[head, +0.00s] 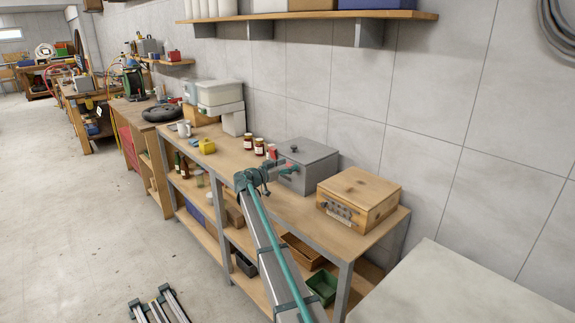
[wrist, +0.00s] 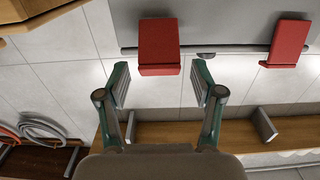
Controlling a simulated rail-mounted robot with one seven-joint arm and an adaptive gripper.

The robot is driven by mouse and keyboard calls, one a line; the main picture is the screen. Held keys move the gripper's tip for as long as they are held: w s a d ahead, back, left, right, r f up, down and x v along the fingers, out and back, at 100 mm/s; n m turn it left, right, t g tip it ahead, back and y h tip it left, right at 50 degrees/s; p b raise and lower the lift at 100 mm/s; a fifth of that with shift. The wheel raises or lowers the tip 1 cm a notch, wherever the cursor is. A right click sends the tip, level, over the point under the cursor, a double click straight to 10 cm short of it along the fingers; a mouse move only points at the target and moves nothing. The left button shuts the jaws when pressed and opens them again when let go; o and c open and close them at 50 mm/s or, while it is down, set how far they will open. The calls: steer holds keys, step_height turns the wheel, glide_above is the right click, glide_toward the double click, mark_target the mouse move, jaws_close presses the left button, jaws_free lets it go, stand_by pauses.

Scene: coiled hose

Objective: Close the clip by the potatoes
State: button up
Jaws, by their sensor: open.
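A grey box (head: 306,165) with a lid stands on the workbench, and its face fills the top of the wrist view (wrist: 235,22). Two red clips show on it there, one straight ahead of my gripper (wrist: 160,84) and another red clip (wrist: 288,42) to the right. The nearer red clip (wrist: 159,45) lies just beyond the gap between my fingertips, apparently untouched. My gripper is open and empty; in the head view my gripper (head: 284,169) is close to the box. I cannot make out potatoes, nor whether either clip is open.
A wooden box (head: 358,198) stands right of the grey box. Jars (head: 259,147) and a yellow item (head: 207,146) stand to its left on the workbench (head: 235,160). A wall shelf (head: 330,15) runs above. Bins (head: 322,286) fill the lower shelf. The wrist view appears upside down.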

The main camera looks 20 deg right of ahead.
mark_target(297, 161)
steer(key=c, duration=1.2)
steer(key=shift+o, duration=0.2)
steer(key=shift+d, duration=0.1)
steer(key=y, duration=0.1)
steer(key=d+r+y+b, duration=0.1)
steer(key=g+y+b, duration=0.1)
steer(key=shift+w+d+r+y, duration=0.25)
steer(key=shift+w+d+y, duration=0.05)
steer(key=shift+w+y, duration=0.1)
steer(key=shift+w+d+r+g+y, duration=0.15)
steer(key=shift+d+g+y, duration=0.15)
steer(key=shift+y, duration=0.3)
steer(key=shift+s+d+r+g+y, duration=0.1)
steer(key=shift+d+g+y, duration=0.15)
steer(key=shift+y, duration=0.35)
